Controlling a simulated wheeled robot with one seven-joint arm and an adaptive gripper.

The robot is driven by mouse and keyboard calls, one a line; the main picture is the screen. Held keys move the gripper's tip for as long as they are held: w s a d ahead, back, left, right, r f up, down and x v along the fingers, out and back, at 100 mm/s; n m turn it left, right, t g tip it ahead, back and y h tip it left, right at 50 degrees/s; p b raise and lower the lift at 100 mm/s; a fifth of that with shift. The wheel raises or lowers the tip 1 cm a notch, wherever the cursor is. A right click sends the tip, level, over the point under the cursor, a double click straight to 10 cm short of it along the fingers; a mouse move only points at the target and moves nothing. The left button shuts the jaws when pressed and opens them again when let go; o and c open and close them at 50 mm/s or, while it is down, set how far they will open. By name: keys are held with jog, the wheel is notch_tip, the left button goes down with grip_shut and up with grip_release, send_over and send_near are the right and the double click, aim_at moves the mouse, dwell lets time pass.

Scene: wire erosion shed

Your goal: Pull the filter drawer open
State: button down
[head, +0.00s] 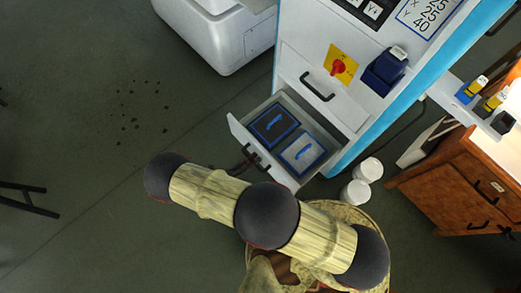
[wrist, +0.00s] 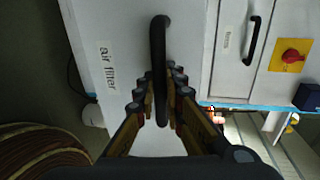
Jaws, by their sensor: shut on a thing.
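The filter drawer (head: 239,128) stands pulled out from the lower part of the white and blue machine in the head view. Two blue-edged filters (head: 273,124) (head: 303,154) lie inside it. In the wrist view the white drawer front (wrist: 107,35) carries an "air filter" label. Its black bar handle (wrist: 159,50) runs between the fingers of my gripper (wrist: 159,82), which is shut on it. In the head view my arm hides most of my gripper.
A closed upper drawer with a black handle (head: 317,87) and a red switch (head: 338,67) are above. Two white tubs (head: 368,170) stand right of the open drawer, near a wooden cabinet (head: 455,180).

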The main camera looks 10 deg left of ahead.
jog(key=shift+s+a+f, duration=0.1)
jog(key=shift+s+a, duration=0.2)
jog(key=shift+s, duration=0.1)
jog(key=c, duration=1.9)
grip_release()
